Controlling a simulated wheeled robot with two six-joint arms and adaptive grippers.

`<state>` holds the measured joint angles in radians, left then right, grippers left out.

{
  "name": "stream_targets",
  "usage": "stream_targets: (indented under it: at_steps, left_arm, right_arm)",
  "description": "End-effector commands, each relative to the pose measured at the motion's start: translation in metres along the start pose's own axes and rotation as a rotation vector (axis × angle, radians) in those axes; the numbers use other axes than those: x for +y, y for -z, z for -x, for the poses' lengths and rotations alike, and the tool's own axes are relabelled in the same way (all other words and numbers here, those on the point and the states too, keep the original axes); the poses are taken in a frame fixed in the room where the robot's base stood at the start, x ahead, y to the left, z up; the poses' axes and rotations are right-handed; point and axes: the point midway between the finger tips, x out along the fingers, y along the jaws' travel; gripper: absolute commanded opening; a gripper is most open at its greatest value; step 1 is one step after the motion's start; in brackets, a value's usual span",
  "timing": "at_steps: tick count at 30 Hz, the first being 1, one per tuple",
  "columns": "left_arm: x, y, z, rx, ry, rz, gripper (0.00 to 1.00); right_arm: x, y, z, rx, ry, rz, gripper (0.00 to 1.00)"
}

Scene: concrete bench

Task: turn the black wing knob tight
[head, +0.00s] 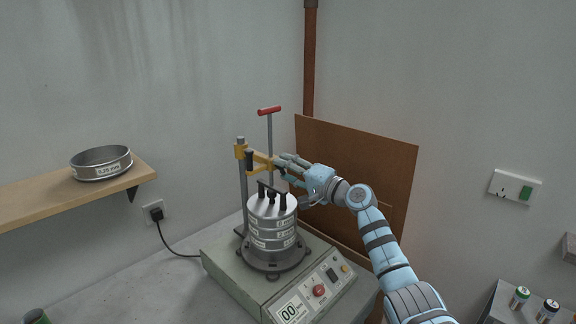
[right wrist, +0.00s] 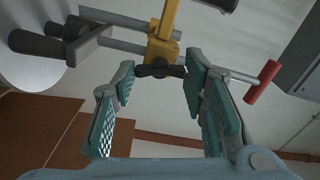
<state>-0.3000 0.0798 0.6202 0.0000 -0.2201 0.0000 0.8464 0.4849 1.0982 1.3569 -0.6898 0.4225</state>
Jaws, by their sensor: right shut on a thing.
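The black wing knob (right wrist: 160,71) sits on the yellow clamp arm (right wrist: 164,48), between the fingertips of my right gripper (right wrist: 160,76) in the right wrist view. The fingers are closed in on the knob's wings from both sides. In the head view my right gripper (head: 283,167) reaches in from the right to the yellow clamp arm (head: 262,159), and its fingers hide the knob. The clamp arm spans the posts above the sieve stack (head: 272,235) on the shaker (head: 225,270). My left gripper is not in view.
A red T-handle (head: 269,111) rises on a rod behind the clamp. A brown board (head: 370,165) leans on the wall behind my right arm. A wooden shelf (head: 40,204) at left holds a loose sieve (head: 101,172). Small cans (head: 520,297) stand at the lower right.

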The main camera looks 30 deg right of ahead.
Motion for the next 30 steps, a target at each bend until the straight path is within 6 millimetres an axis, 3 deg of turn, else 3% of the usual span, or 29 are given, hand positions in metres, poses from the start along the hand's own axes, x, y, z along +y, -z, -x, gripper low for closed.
stream_targets:
  at_steps: [12,30]
  left_arm:
    - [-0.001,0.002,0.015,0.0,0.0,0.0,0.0]
    - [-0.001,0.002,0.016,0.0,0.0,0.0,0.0]
  right_arm:
    - [-0.001,0.0,0.0,0.0,-0.001,-0.231,0.12]
    - [0.001,0.0,0.0,0.0,-0.001,-0.275,0.12]
